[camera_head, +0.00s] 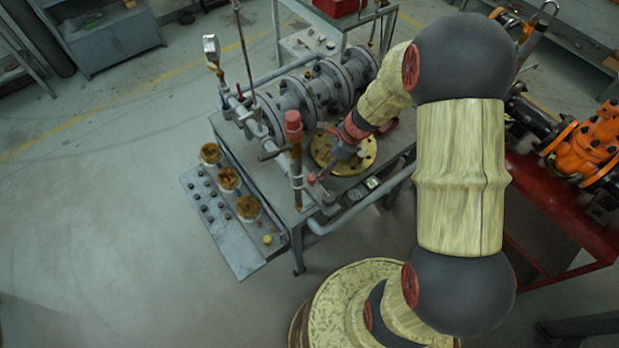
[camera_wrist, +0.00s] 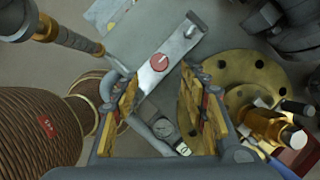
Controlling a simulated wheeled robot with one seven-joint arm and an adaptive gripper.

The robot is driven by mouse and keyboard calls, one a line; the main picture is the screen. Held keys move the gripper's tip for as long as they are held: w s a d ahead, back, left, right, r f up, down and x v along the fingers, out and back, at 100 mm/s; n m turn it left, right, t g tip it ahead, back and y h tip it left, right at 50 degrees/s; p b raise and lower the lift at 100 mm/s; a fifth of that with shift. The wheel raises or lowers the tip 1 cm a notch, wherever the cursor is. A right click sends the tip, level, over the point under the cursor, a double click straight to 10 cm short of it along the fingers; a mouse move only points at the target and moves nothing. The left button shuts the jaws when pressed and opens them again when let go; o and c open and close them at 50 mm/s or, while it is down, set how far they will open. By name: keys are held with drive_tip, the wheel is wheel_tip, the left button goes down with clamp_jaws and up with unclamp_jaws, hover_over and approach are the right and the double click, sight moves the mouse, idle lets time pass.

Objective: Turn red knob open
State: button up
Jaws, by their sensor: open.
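A round red knob (camera_wrist: 159,62) with a pale mark on its face sits on a light grey plate (camera_wrist: 178,45) in the wrist view. In the head view, a small red spot that looks like this knob (camera_head: 311,178) shows at the table's front, partly beside my gripper. My gripper (camera_wrist: 160,88) is open and empty, with a finger on each side of the picture. The knob lies beyond the fingertips, between their lines, and is not touched. In the head view my gripper (camera_head: 343,150) is small and partly hidden by my arm.
A brass flange (camera_wrist: 262,75) lies right of the fingers. A small gauge (camera_wrist: 162,128) sits below the plate. A red-capped upright pipe (camera_head: 293,128) stands close left of my gripper. Grey flanged pipework (camera_head: 310,92) fills the table's back. Open floor (camera_head: 110,220) lies left.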

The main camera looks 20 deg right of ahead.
sight(312, 177)
drive_tip(key=shift+b+x, duration=0.95)
drive_tip(key=shift+x, duration=2.9)
drive_tip(key=shift+c, duration=1.4)
clamp_jaws()
